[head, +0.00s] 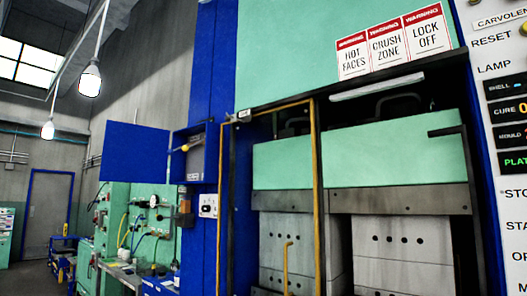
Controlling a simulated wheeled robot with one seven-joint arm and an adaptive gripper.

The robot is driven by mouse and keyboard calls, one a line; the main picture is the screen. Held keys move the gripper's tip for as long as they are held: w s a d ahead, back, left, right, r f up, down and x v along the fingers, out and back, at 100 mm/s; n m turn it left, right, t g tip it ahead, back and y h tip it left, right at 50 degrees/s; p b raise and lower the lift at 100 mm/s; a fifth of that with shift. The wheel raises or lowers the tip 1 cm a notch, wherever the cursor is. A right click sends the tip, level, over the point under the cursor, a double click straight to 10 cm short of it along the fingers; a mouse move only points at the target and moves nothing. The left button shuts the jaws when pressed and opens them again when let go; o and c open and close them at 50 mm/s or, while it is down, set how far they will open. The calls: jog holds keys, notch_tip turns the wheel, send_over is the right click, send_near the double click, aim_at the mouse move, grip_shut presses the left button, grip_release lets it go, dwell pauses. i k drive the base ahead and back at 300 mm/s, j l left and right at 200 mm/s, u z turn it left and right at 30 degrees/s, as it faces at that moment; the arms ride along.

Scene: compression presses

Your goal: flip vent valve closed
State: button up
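A small yellow lever (185,148) shows at an open blue wall box (196,165), left of the press. It lies nearly level, with its end toward the left. No label on it is readable, so I cannot tell whether it is the vent valve or how it is set. My gripper is not in view.
The box's blue door (137,152) hangs open to the left. A press with green platens (395,150) and a yellow-edged guard frame (317,155) fills the right. A labelled control panel (492,60) stands at the far right. A bench with hoses (135,235) sits lower left.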

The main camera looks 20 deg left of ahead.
aim_at(186, 148)
jog(key=u, duration=1.25)
jog(key=i+j, duration=0.2)
jog(key=i, duration=0.25)
jog(key=i+j, duration=0.25)
jog(key=i, duration=0.25)
jog(key=i+j, duration=0.2)
jog(key=i, duration=0.25)
jog(key=i+j+z, duration=0.1)
jog(key=i, duration=0.35)
jog(key=i+j, duration=0.65)
jog(key=i, duration=0.3)
